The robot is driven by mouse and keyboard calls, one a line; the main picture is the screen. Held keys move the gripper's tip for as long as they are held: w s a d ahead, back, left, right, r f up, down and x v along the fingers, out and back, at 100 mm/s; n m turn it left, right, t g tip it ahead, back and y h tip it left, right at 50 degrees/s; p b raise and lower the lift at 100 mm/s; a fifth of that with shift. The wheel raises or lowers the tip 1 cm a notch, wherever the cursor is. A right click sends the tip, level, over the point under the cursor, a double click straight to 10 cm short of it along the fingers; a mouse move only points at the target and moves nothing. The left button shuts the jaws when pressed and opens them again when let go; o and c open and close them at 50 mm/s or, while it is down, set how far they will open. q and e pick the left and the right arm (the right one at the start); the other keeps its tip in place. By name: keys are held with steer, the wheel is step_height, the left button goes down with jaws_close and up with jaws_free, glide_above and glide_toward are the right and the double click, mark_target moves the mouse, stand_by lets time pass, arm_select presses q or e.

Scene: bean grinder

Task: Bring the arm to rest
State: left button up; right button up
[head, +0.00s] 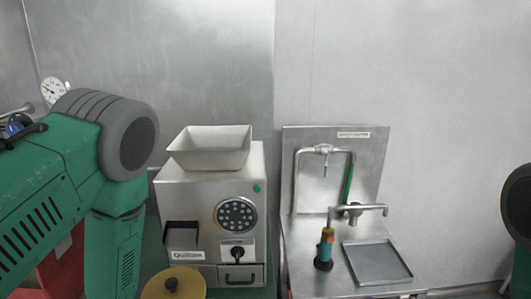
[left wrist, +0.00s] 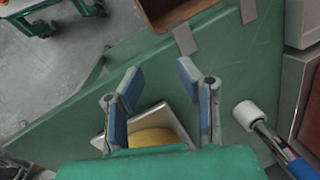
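My left arm comes in from the left in the head view, bent at a grey joint, with its forearm pointing down. Its gripper is below the frame there. In the left wrist view my left gripper (left wrist: 159,74) is open, its two blue-padded fingers apart with nothing between the tips. A green surface (left wrist: 225,62) lies beyond the fingers. A yellow round thing (left wrist: 152,138) on a grey square piece is partly hidden behind the gripper's base. My right gripper is not in view; only a rounded part of my right arm shows at the right edge of the head view.
The bean grinder (head: 208,213) with its white hopper (head: 211,149) stands right of my left arm. A yellow lid (head: 174,284) with a black knob is in front. A steel stand (head: 332,190) with a tap, a bottle (head: 325,248) and a tray (head: 376,263) is further right.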

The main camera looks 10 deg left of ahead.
arm_select(q)
steer(key=s+d+f+h, duration=0.1)
steer(key=s+d, duration=0.4)
steer(key=s, duration=0.2)
steer(key=s+d+h, duration=0.1)
steer(key=s+d, duration=0.3)
steer(key=s, duration=0.3)
step_height(320, 180, down, 16)
steer(key=w+d+t+b, duration=0.1)
steer(key=w+b, duration=0.1)
steer(key=b, duration=1.4)
steer(key=shift+w+f, duration=0.2)
steer(key=shift+w, duration=0.05)
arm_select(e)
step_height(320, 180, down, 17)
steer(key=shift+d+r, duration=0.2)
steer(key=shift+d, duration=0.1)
arm_select(q)
steer(key=shift+a, duration=0.1)
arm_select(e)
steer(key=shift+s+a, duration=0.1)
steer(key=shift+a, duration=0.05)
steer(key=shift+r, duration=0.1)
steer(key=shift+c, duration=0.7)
arm_select(q)
steer(key=shift+s+a, duration=0.15)
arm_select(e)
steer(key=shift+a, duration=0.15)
